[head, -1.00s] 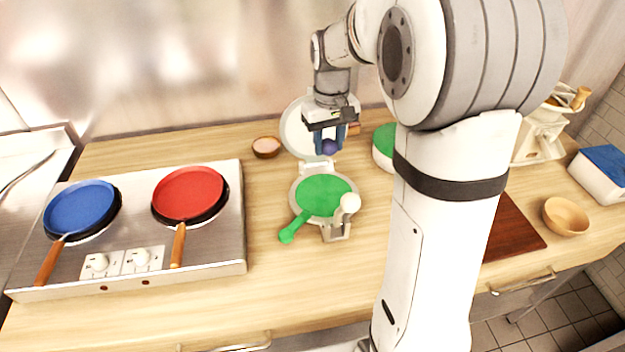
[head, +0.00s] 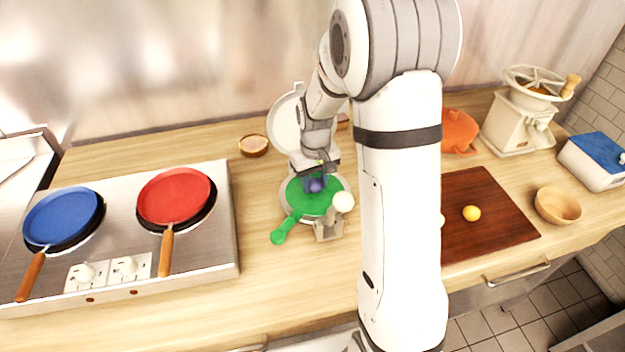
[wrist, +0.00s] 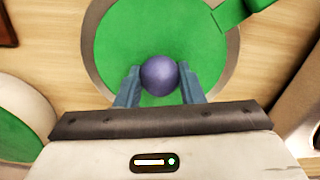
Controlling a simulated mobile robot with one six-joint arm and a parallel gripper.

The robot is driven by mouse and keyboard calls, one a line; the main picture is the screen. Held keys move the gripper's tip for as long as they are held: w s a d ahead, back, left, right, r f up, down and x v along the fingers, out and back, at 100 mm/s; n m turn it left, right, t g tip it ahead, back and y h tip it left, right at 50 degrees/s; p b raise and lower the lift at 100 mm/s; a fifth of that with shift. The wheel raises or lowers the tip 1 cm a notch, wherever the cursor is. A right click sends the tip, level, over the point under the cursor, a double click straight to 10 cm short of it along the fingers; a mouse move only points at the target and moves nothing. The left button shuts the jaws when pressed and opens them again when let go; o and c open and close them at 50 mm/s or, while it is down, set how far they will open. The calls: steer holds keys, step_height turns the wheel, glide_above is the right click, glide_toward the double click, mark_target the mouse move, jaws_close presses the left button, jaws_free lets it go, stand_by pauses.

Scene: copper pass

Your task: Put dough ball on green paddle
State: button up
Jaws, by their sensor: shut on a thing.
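The dough ball (wrist: 159,75) is blue-purple and sits between the two fingers of my gripper (wrist: 160,88), which is shut on it. In the head view the ball (head: 315,185) is over the green paddle (head: 285,230). The paddle is a round green disc with a handle toward the lower left, lying on a pale round press. In the wrist view the green disc (wrist: 130,40) fills the area behind and around the ball. I cannot tell whether the ball touches the paddle.
A cream knob (head: 343,202) stands at the press's front right, with its raised lid (head: 287,125) behind. A stove with a blue pan (head: 62,215) and a red pan (head: 175,193) is at left. A brown board (head: 490,225) with a yellow ball (head: 471,213) lies right.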

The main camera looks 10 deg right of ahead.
mark_target(346, 204)
steer(key=shift+f, duration=0.25)
steer(key=o, duration=1)
steer(key=shift+r, duration=0.1)
step_height(346, 204, up, 12)
steer(key=b, duration=0.1)
steer(key=s+r+t, duration=0.1)
steer(key=s, duration=0.6)
steer(key=s+r+m+t, duration=0.1)
steer(key=s, duration=0.6)
steer(key=s+r+m+t, duration=0.1)
steer(key=s+r, duration=0.1)
steer(key=s, duration=0.5)
steer(key=shift+a, duration=0.1)
steer(key=shift+s+a+f, duration=0.1)
steer(key=shift+s, duration=0.3)
